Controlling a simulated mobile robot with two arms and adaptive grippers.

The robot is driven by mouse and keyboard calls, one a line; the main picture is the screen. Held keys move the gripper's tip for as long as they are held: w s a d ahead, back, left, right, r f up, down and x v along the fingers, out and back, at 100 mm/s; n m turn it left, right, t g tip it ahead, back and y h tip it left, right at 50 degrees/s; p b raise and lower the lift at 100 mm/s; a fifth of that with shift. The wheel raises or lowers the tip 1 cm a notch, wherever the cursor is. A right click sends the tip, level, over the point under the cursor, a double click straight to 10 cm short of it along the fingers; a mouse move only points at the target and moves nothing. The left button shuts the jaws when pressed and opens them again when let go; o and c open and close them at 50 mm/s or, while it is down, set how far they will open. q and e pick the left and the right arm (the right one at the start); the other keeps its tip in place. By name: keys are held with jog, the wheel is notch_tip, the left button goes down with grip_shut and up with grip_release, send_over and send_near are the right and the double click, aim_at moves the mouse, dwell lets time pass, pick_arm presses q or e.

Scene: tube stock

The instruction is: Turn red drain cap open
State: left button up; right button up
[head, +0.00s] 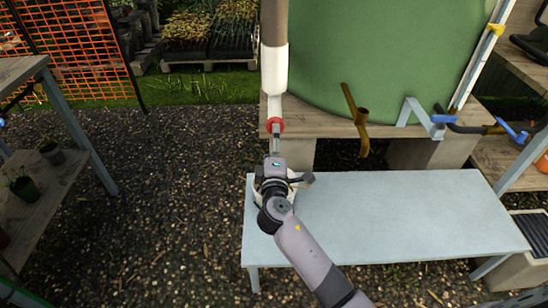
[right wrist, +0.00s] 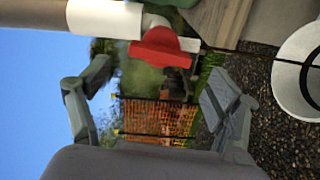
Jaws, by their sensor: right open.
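The red drain cap (head: 275,125) is at the lower end of a white pipe (head: 273,70) by the edge of a wooden platform. In the right wrist view the red cap (right wrist: 160,48) sits on a white pipe fitting, ahead of my open fingers and towards the top of the picture. My right gripper (head: 276,142) reaches up to just below the cap in the head view. In the right wrist view its fingers (right wrist: 150,92) are spread apart with nothing between them; I see no contact with the cap. My left gripper is not in view.
A pale bench (head: 400,215) stands below my right arm. A white round container (right wrist: 290,75) is at the right of the wrist view. A green tank (head: 385,50) stands on the wooden platform (head: 330,120).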

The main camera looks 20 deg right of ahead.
jog(key=v, duration=0.6)
jog(key=shift+s, duration=0.15)
